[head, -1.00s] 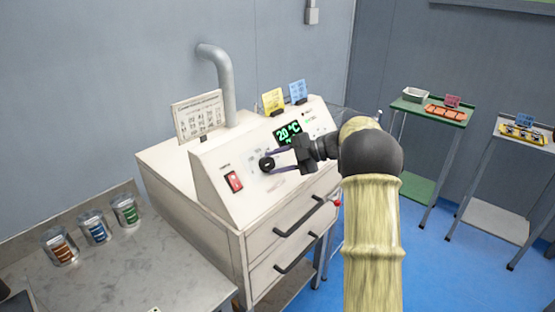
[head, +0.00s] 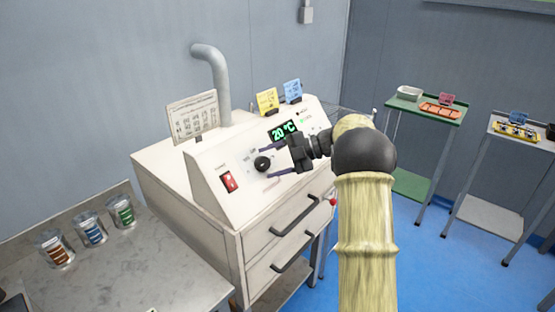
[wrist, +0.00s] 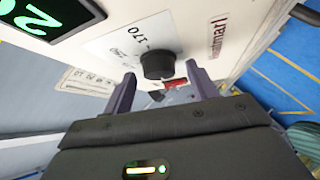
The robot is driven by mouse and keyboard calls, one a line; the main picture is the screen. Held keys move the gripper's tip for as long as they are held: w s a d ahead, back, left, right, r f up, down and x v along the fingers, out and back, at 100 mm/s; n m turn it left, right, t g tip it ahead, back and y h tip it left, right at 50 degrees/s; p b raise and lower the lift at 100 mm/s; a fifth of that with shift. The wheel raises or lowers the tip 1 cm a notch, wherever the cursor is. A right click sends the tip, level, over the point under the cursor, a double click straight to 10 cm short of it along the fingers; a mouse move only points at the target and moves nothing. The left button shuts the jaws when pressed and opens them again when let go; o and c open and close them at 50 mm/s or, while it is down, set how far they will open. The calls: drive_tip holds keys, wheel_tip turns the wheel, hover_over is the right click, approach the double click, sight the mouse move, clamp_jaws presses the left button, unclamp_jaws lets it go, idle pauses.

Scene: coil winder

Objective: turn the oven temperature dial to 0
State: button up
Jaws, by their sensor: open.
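The oven's black temperature dial (head: 262,163) is on the sloped white front panel, left of my gripper in the head view. The green display (head: 283,131) above it reads 20 °C. In the wrist view the dial (wrist: 157,65) lies ahead of the gap between my fingers, with a printed scale around it; "170" is legible. The setting it points to cannot be read. My gripper (head: 272,161) is open and empty, its two purple fingers apart and pointing at the dial. The fingers appear clear of the dial. The wrist view also shows my gripper (wrist: 160,90).
A red switch (head: 229,182) is left of the dial. Drawer handles (head: 294,216) stick out below the panel. Yellow (head: 267,101) and blue (head: 292,91) cards stand on top. A bench with several jars (head: 90,230) is at left; a green-topped stand (head: 428,108) is at right.

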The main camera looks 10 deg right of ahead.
drive_tip(key=v, duration=1.7)
drive_tip(key=shift+d, duration=0.25)
drive_tip(key=w+a+r+m+t+h+p, duration=0.6)
drive_tip(key=w+r+m+t, duration=0.3)
drive_tip(key=r+m+t, duration=0.35)
drive_tip(key=s+a+f+m+g+h+p, duration=0.2)
drive_tip(key=s+a+f+m+g, duration=0.1)
drive_tip(key=s, duration=0.8)
drive_tip(key=s+a+f+m+g+h+p, duration=0.2)
drive_tip(key=s+f+m, duration=0.5)
drive_tip(key=s, duration=0.5)
drive_tip(key=s+a+f+m+g+h+p, duration=0.2)
drive_tip(key=s+a+f+m+g, duration=0.3)
drive_tip(key=s+f+g, duration=0.3)
drive_tip(key=s+a+h, duration=0.1)
drive_tip(key=s, duration=0.3)
drive_tip(key=shift+s, duration=0.25)
